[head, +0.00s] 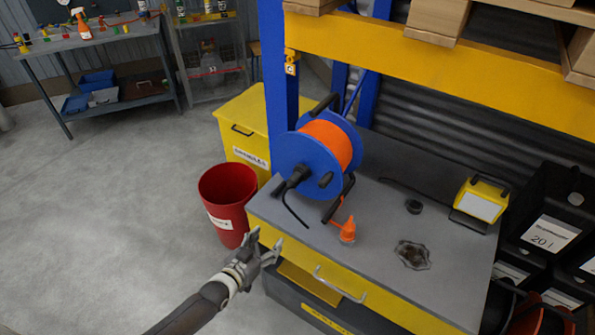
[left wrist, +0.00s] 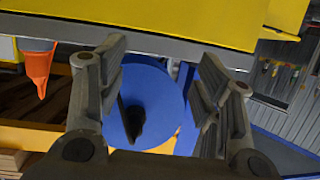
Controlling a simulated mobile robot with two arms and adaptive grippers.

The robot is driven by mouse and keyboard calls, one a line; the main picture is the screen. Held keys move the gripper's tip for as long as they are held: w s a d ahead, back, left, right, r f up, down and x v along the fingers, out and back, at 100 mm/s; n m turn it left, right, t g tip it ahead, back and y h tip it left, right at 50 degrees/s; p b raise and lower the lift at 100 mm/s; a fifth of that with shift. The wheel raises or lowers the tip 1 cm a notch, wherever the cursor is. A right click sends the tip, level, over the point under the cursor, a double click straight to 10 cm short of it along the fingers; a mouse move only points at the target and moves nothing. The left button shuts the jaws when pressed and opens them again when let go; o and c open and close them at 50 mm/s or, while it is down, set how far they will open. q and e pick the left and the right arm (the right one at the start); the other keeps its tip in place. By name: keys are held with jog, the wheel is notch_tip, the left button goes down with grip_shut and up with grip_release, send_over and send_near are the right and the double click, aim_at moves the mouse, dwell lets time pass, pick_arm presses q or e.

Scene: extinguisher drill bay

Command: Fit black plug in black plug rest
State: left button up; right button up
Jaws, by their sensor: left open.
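A black plug-like piece (head: 298,177) shows against the near blue face of the cable reel (head: 290,155), with a short black cable hanging below it. In the left wrist view a dark piece (left wrist: 135,118) shows on the blue disc (left wrist: 157,90). A small black round piece (head: 413,206) stands on the grey bench top; I cannot tell if it is the plug rest. My left gripper (head: 267,246) is open and empty, in front of the bench's front-left corner, apart from the reel. Its fingers (left wrist: 160,85) frame the reel in the left wrist view. My right gripper is not in view.
The bench top (head: 375,235) also holds an orange funnel-like piece (head: 346,230), a dark crumpled patch (head: 412,255) and a yellow lamp (head: 481,200). A red bin (head: 228,190) stands left of the bench. A yellow shelf beam (head: 450,65) and blue post (head: 274,70) rise behind.

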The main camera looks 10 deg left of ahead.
aim_at(290, 186)
pick_arm(q)
jog(key=w+d+r+t+h+p, duration=0.1)
jog(key=w+r, duration=0.3)
jog(key=r, duration=1)
jog(key=shift+d+r+m+t+h, duration=0.25)
jog(key=shift+d+t+h, duration=0.25)
jog(key=shift+d+t, duration=0.3)
jog(key=shift+w+a+f, duration=0.1)
jog(key=shift+w+d, duration=0.2)
jog(key=shift+w, duration=0.4)
jog(key=b+x, duration=0.3)
jog(key=x, duration=0.3)
jog(key=shift+w+d+b, duration=0.1)
jog(key=shift+w+b, duration=0.15)
jog(key=shift+b, duration=0.15)
jog(key=shift+w+d, duration=0.2)
jog(key=shift+w, duration=0.3)
grip_shut()
